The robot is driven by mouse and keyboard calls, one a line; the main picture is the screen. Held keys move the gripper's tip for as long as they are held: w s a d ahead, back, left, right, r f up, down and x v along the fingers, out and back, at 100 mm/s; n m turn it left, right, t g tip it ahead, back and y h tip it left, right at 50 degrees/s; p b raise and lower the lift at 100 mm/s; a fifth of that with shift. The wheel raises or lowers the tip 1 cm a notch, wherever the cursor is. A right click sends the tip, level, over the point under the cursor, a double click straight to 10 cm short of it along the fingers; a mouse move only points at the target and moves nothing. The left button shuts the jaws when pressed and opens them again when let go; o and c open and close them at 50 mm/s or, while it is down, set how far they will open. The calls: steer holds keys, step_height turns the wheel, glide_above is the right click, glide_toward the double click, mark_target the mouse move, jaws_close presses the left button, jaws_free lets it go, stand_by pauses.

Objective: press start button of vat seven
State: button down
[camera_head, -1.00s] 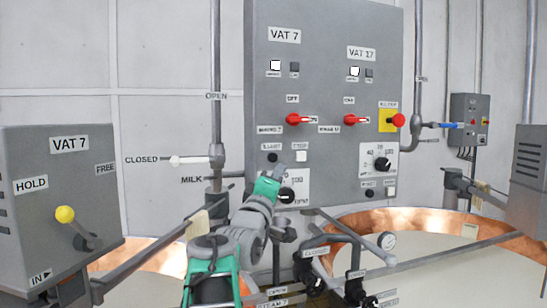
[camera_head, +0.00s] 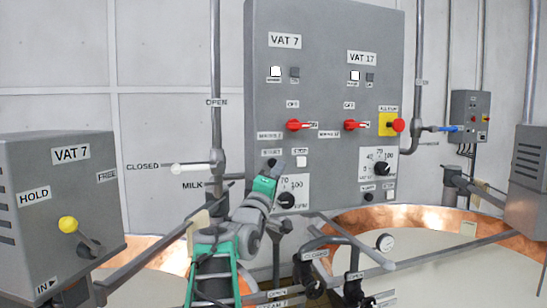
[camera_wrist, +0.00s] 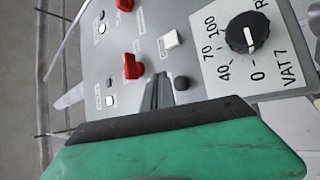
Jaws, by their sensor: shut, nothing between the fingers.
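The grey control panel (camera_head: 325,80) has a VAT 7 column on its left and a VAT 17 column on its right. Low in the VAT 7 column are a black round button and a white square button (camera_head: 301,161); their small labels are too blurred to read surely. My gripper (camera_head: 272,166) is shut and empty, with its tip in front of the black button and hiding it in the head view. In the wrist view the fingertips (camera_wrist: 158,92) are just beside the black button (camera_wrist: 181,83); contact cannot be told. The white button (camera_wrist: 170,40) is clear of them.
The VAT 7 dial (camera_head: 286,200) is just below the buttons. Above are a red switch (camera_head: 294,125) and a yellow-backed red knob (camera_head: 397,125). A grey VAT 7 box (camera_head: 60,200) stands left, and pipes and valves (camera_head: 350,240) lie below the panel.

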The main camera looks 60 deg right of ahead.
mark_target(273, 163)
steer(key=shift+w+d, duration=0.85)
steer(key=shift+d, duration=0.05)
stand_by(1.4)
steer(key=shift+w+d, duration=0.25)
steer(key=shift+w, duration=0.05)
steer(key=shift+w+d+p, duration=0.35)
stand_by(0.8)
steer(key=shift+s+a, duration=0.1)
steer(key=shift+s+a+b, duration=0.5)
steer(key=shift+a+b, duration=0.05)
steer(key=shift+b, duration=0.2)
